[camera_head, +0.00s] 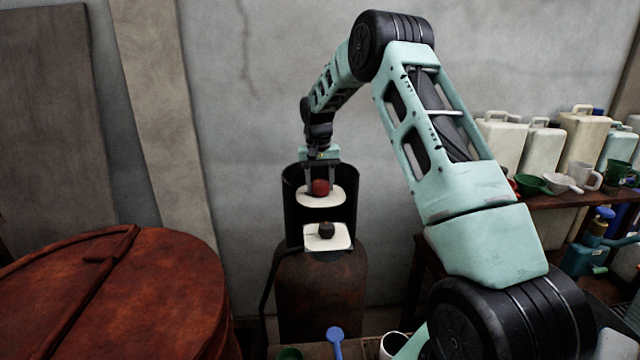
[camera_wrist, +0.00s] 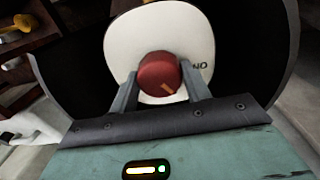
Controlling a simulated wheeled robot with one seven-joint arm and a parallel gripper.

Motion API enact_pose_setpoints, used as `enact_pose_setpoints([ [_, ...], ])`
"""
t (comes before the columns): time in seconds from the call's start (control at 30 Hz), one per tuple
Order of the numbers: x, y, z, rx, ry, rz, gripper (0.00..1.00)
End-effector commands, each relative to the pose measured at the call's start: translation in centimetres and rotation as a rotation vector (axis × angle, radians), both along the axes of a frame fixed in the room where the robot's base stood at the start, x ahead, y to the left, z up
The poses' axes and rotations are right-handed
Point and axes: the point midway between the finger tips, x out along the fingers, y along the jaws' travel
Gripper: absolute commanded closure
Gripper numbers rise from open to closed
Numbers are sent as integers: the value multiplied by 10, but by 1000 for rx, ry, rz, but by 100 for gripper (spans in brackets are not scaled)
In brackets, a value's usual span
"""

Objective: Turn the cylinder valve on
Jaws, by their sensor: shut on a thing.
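The cylinder (camera_head: 320,290) is a dark rusty tank standing against the wall. A dark open-fronted guard (camera_head: 292,205) rises from its top. Inside it, a red knob (camera_head: 320,187) sits in front of a white rounded plate (camera_head: 311,200); the knob also shows in the wrist view (camera_wrist: 158,74), with an orange mark at its lower right. Letters that look like "NO" are on the plate's right side in the wrist view. My gripper (camera_head: 320,182) reaches down from above, its two fingers shut on the red knob from both sides. In the wrist view the fingers (camera_wrist: 160,88) flank it.
Below the red knob is a dark knob (camera_head: 326,229) on a second white plate (camera_head: 328,243). A rusty round lid (camera_head: 110,290) fills the left. A shelf (camera_head: 550,198) with jugs and cups stands at right. A blue spoon-like item (camera_head: 336,338) is at the front.

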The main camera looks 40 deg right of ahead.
Motion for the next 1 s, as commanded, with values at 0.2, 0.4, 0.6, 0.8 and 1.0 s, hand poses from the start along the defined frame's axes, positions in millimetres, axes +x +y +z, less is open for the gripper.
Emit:
enact_pose_setpoints([
  [0.2, 0, -1, 1, -2, -3, 203, 75],
  [0.4, 0, -1, 2, -2, -3, 392, 75],
  [0.6, 0, -1, 2, -2, -4, 582, 75],
  [0.8, 0, -1, 2, -3, -4, 754, 75],
  [1.0, 0, -1, 2, -4, -5, 889, 75],
])
